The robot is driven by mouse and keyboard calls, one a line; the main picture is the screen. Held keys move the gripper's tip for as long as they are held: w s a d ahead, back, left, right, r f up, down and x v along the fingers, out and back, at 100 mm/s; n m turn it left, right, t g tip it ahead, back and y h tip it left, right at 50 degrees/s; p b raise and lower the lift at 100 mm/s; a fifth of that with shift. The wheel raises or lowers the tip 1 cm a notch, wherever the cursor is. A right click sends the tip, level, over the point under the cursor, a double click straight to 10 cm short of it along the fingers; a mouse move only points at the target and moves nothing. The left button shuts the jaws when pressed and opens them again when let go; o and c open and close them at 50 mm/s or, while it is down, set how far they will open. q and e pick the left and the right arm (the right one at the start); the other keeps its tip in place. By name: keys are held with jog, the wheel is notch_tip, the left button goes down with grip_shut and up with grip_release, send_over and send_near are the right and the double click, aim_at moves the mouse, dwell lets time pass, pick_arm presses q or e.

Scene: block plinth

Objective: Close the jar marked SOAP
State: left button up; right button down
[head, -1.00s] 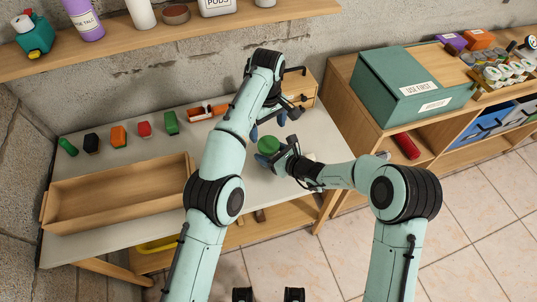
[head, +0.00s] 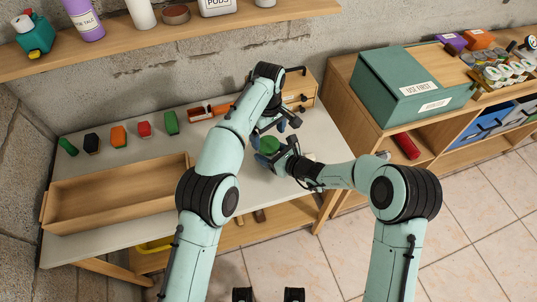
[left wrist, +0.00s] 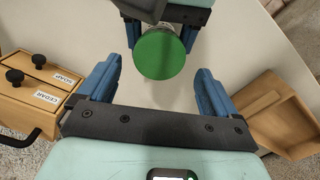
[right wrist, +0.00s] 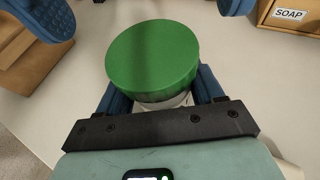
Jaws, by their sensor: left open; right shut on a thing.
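A jar with a round green lid (head: 269,146) stands on the grey table, and its pale body (right wrist: 165,102) shows under the lid in the right wrist view. The lid looks seated on the jar, but I cannot tell how tightly. No marking on the jar is visible. My right gripper (right wrist: 160,95) is shut on the jar's body below the lid. My left gripper (left wrist: 155,90) is open and empty above the jar. In the left wrist view the lid (left wrist: 160,55) lies beyond the fingertips, apart from them.
A small wooden drawer unit (left wrist: 38,95) with labels SOAP and CEDAR stands close by. A wooden tray (head: 115,200) lies at the table's left. Several coloured items, including a red one (head: 144,129), line the back. A teal box (head: 415,85) stands on the right shelf.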

aim_at(268, 144)
pick_arm(q)
jog(key=shift+f, duration=1.9)
jog(key=c, duration=1.1)
jog(key=o, duration=1.2)
jog(key=shift+r, duration=2.3)
jog(key=shift+c, duration=0.5)
